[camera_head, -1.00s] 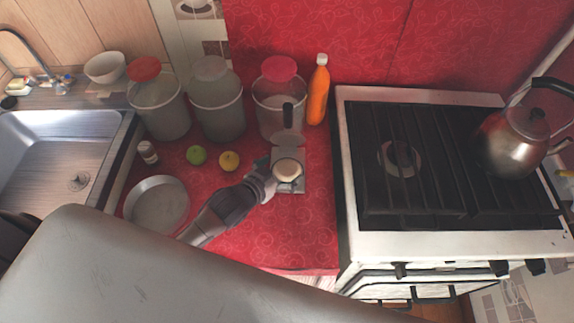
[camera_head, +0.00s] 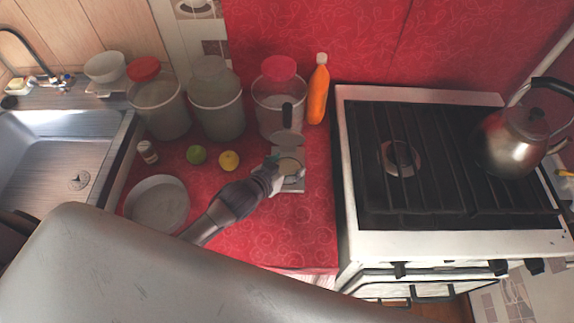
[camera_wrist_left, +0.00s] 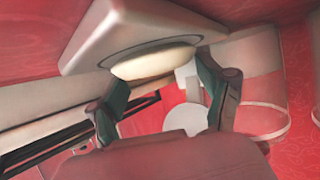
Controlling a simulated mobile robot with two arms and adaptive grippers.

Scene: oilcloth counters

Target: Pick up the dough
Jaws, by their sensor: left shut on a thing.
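The dough (camera_head: 290,166) is a pale round disc at the grey press (camera_head: 292,186) on the red counter. In the left wrist view the dough (camera_wrist_left: 155,63) lies between my fingertips, close to the flat plate of the press (camera_wrist_left: 125,32). My left gripper (camera_head: 281,164) comes in from the lower left and partly covers the dough. The left gripper also shows in the wrist view (camera_wrist_left: 158,75), its two dark-green-padded fingers shut on the dough's edges. I cannot tell whether the dough is clear of the plate. My right gripper is not in view.
The press lid with its black handle (camera_head: 287,115) stands open behind. Lidded canisters (camera_head: 217,105) and an orange bottle (camera_head: 318,92) line the back. A lime (camera_head: 196,155), a yellow fruit (camera_head: 229,160) and a round pan (camera_head: 157,205) sit left. The stove (camera_head: 440,165) is right.

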